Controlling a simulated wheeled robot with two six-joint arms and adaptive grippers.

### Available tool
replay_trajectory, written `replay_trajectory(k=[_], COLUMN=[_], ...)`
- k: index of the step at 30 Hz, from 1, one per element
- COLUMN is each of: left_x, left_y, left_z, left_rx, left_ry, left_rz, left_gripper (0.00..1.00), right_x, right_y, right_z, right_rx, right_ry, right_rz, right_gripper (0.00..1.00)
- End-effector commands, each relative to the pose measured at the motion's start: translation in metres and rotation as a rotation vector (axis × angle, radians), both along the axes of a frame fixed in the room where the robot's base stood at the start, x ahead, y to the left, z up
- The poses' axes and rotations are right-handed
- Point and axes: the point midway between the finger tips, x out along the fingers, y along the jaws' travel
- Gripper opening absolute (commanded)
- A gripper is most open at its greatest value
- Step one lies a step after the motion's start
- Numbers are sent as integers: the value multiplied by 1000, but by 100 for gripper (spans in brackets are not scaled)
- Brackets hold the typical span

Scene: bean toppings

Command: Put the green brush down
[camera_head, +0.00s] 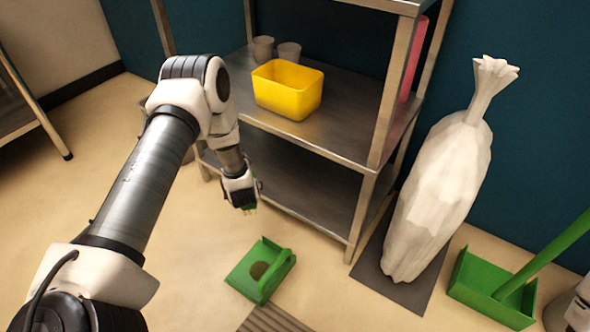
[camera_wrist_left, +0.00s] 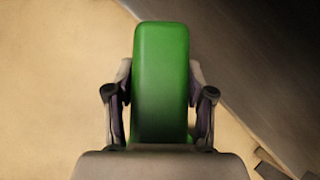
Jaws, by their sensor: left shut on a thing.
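My left gripper (camera_head: 243,197) hangs in front of the lower shelf of the metal rack in the head view. In the left wrist view it (camera_wrist_left: 160,110) is shut on the green brush (camera_wrist_left: 160,70), with one finger on each side of it. In the head view only a small green bit of the brush shows at the fingertips; the rest is hidden. A green dustpan (camera_head: 245,278) with a dark patch in it lies on the floor, below and apart from the gripper. My right gripper is not in view.
A yellow bin (camera_head: 288,100) and two cups stand on the rack's shelf (camera_head: 345,110). A white tied sack (camera_head: 435,195) stands on a dark mat (camera_head: 415,296). A larger green long-handled dustpan (camera_head: 480,290) is at right. A floor grate (camera_head: 270,320) lies at the bottom. The floor left of the small dustpan is clear.

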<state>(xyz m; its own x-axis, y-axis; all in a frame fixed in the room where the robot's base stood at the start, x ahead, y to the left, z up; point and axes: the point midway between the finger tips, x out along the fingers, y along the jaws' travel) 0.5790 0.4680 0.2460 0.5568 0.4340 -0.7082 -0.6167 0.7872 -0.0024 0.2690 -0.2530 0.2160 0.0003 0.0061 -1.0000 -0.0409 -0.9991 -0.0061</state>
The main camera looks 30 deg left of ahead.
Motion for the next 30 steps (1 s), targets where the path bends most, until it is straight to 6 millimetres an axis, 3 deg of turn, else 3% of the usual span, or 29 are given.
replay_trajectory(k=[4,7,9,18,24,27,30], left_x=[3,26,49,136,156,154,155], left_y=[15,10,8,-4,-6,-6,-6], left_z=[-11,-10,-23,-30,-29,-55,-66], left_rx=[8,6,7,4,3,3,3], left_ry=[-3,-5,-9,-7,-5,0,-1], left_rz=[54,51,51,50,50,50,51], left_gripper=[15,15,15,15,15,15,15], right_x=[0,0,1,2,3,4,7], right_y=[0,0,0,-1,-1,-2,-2], right_z=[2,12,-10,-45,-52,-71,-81], right_rx=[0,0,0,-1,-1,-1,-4], right_ry=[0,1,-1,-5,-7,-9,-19], right_rz=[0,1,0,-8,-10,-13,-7], right_gripper=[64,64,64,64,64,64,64])
